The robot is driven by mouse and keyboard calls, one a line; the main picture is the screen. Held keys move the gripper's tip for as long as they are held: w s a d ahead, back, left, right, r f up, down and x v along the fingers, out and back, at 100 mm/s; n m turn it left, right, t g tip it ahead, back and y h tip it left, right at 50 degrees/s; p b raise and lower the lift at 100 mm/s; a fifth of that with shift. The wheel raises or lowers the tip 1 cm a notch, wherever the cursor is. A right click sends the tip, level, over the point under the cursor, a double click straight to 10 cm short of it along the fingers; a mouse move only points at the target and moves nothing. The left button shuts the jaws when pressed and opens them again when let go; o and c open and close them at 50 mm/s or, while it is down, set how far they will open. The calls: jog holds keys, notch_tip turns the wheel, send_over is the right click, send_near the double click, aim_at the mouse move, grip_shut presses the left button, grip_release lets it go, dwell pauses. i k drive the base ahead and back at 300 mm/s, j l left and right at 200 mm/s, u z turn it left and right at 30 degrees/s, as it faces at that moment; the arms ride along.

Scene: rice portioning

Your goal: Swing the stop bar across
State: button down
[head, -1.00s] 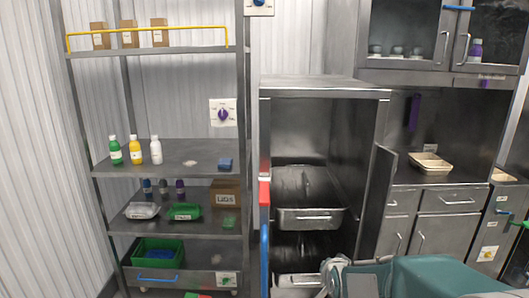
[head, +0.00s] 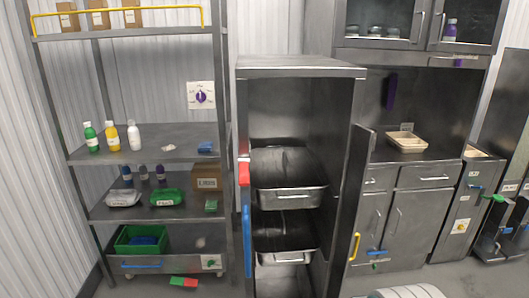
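A tall steel cabinet (head: 300,68) stands open in the middle of the head view, with two steel pans (head: 291,197) inside on separate levels. A vertical blue bar (head: 247,240) with a red block (head: 244,173) above it runs along the cabinet's left front edge. A yellow bar (head: 118,14) spans the front of the top shelf at the upper left. I cannot tell which of these is the stop bar. My gripper's fingers are not in view; only a pale rounded part, probably of my arm, shows at the bottom edge.
The cabinet's door (head: 357,200) stands open on its right side. A shelf rack at left holds bottles, a green bin (head: 142,238) and a cardboard box (head: 207,178). A counter at right holds a tray (head: 406,141). A red and green item (head: 184,282) lies low at left.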

aim_at(363, 138)
jog(key=l+u, duration=0.1)
jog(key=u, duration=0.3)
jog(key=i+l+u, duration=0.1)
jog(key=u, duration=0.3)
jog(key=l+u, duration=0.35)
jog(key=l, duration=0.7)
jog(key=l+u, duration=0.35)
jog(key=l, duration=0.7)
jog(key=k+l, duration=0.4)
jog(key=l, duration=0.15)
